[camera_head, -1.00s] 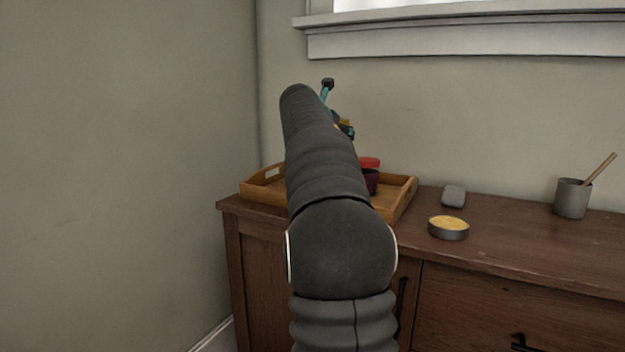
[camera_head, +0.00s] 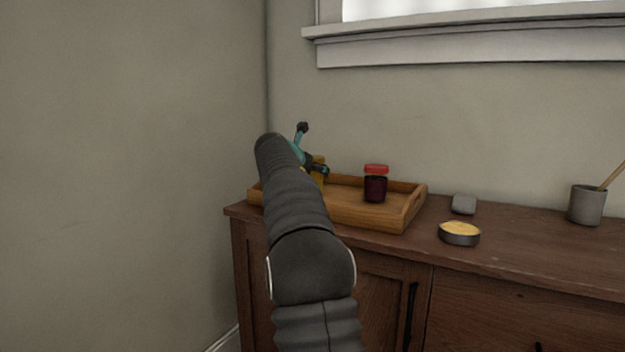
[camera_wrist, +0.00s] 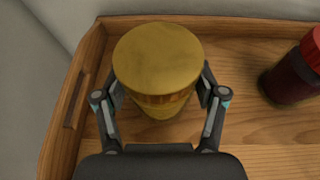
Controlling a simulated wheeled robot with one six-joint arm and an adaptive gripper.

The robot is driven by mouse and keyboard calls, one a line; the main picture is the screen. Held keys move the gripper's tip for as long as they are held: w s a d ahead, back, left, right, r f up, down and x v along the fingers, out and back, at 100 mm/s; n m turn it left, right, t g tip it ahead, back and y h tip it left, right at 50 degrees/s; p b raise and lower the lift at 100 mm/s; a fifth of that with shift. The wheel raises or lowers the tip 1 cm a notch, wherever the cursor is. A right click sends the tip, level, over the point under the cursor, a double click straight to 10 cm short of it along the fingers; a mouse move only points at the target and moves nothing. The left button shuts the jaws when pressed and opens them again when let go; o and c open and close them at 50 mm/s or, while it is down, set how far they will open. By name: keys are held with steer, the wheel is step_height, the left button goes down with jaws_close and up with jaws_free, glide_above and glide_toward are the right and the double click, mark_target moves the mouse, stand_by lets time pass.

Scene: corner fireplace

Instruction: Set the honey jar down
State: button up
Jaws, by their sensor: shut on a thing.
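The honey jar (camera_wrist: 158,62), amber with a yellow lid, sits between the fingers of my gripper (camera_wrist: 160,98) in the wrist view. My gripper is shut on it. In the head view only a strip of the honey jar (camera_head: 319,171) shows behind my arm and gripper (camera_head: 312,168). The jar is over the left part of the wooden tray (camera_head: 372,217). It appears upright, and I cannot tell whether its base touches the tray floor, as the base is mostly hidden.
A dark jar with a red lid (camera_head: 375,184) stands in the tray, right of the honey jar. On the dresser (camera_head: 520,250), right of the tray, are a yellow-topped tin (camera_head: 459,233), a small grey object (camera_head: 463,204) and a grey cup (camera_head: 587,205) with a stick. A wall is close on the left.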

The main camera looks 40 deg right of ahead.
steer(key=shift+f, duration=0.45)
steer(key=shift+f, duration=0.1)
steer(key=o, duration=1.5)
steer(key=shift+f, duration=0.1)
steer(key=shift+a+r, duration=0.1)
steer(key=shift+r, duration=0.1)
steer(key=v, duration=1.1)
steer(key=shift+s+a+r, duration=0.2)
steer(key=shift+a, duration=0.1)
